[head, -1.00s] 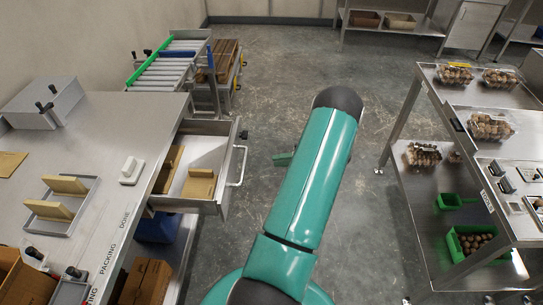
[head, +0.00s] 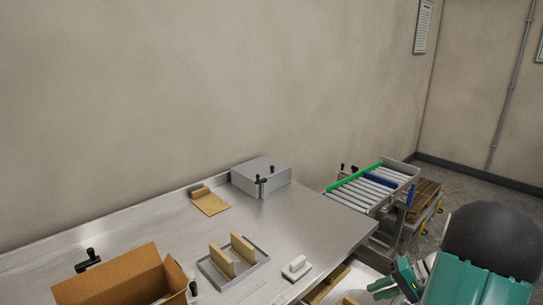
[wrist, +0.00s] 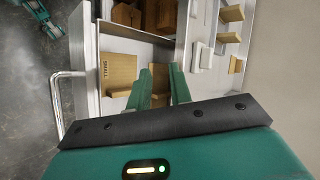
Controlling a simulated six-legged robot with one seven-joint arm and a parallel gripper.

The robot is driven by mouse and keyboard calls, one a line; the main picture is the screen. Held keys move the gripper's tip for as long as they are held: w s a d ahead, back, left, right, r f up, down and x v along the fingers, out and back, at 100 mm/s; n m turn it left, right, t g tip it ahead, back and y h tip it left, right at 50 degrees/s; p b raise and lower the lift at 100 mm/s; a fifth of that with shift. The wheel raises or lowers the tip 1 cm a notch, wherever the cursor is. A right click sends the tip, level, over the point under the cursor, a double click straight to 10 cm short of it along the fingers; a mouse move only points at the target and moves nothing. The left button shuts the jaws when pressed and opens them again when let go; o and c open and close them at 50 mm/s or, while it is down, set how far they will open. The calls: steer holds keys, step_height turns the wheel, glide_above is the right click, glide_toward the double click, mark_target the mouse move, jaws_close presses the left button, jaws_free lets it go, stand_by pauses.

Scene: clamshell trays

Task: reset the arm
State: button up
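My gripper (wrist: 160,78) shows in the wrist view with its two green fingers apart and nothing visibly held between them. It hangs over an open drawer (wrist: 131,42), with brown cardboard pieces (wrist: 121,70) inside, one marked SMALL. In the head view my gripper (head: 384,288) is at the lower right, partly cut off, beside the right edge of the metal bench (head: 130,235). My arm's green links fill the lower right corner there.
The bench holds a tray (head: 231,278) with two upright tan pieces, a white block (head: 297,268), a grey box (head: 261,176) and an open cardboard box (head: 110,283). A roller conveyor (head: 370,187) stands beyond the bench, near the wall.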

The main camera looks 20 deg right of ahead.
steer(key=w+a+r+n+g+h, duration=0.25)
steer(key=a+r, duration=0.45)
steer(key=a, duration=0.4)
steer(key=s+a+r+n+t+h, duration=0.1)
steer(key=s+a+r+n+h, duration=0.1)
steer(key=a, duration=0.9)
steer(key=s+a+r+n+t+h, duration=0.1)
steer(key=s+a+r+n+h, duration=0.2)
steer(key=s+a+r, duration=0.3)
steer(key=a+r+n, duration=0.1)
steer(key=a+r, duration=0.1)
steer(key=a, duration=0.3)
steer(key=shift+s+a+h, duration=0.15)
steer(key=shift+s+h, duration=0.1)
steer(key=shift+h, duration=0.1)
